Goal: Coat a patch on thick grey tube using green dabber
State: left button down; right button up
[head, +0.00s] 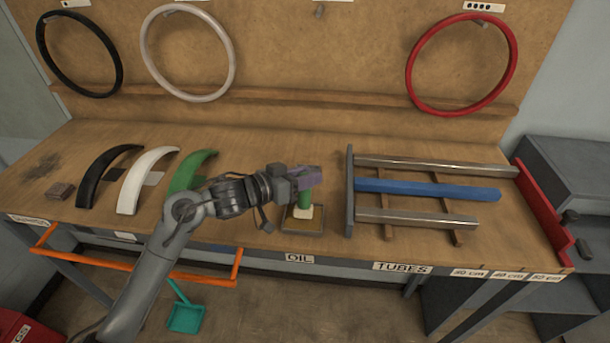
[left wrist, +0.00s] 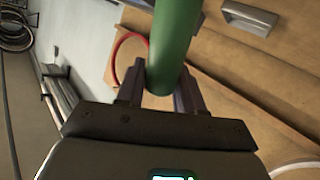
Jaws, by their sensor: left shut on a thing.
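My left gripper (head: 309,178) is shut on the green dabber (head: 305,198), which stands roughly upright. The dabber's pale pad end points down at the small shallow tray (head: 303,232) by the OIL label; I cannot tell whether it touches the tray floor. In the left wrist view the green handle (left wrist: 174,45) sits between the fingers (left wrist: 160,92). Two grey tubes lie on the rack at the right: a longer one (head: 435,167) at the back and a shorter one (head: 415,217) in front. I cannot tell surely which is thicker. My right gripper is out of view.
A blue tube (head: 430,189) lies between the grey ones, against the rack's upright grey plate (head: 349,190). Black, white (head: 147,180) and green (head: 190,170) fenders stand left of my arm. A red end piece (head: 540,215) borders the right. Rings hang on the back board.

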pick_arm(q)
jog(key=shift+f, duration=0.4)
dwell(0.7)
jog(key=shift+r, duration=0.1)
notch_tip(320, 180, up, 7)
jog(key=p, duration=0.7)
dwell(0.8)
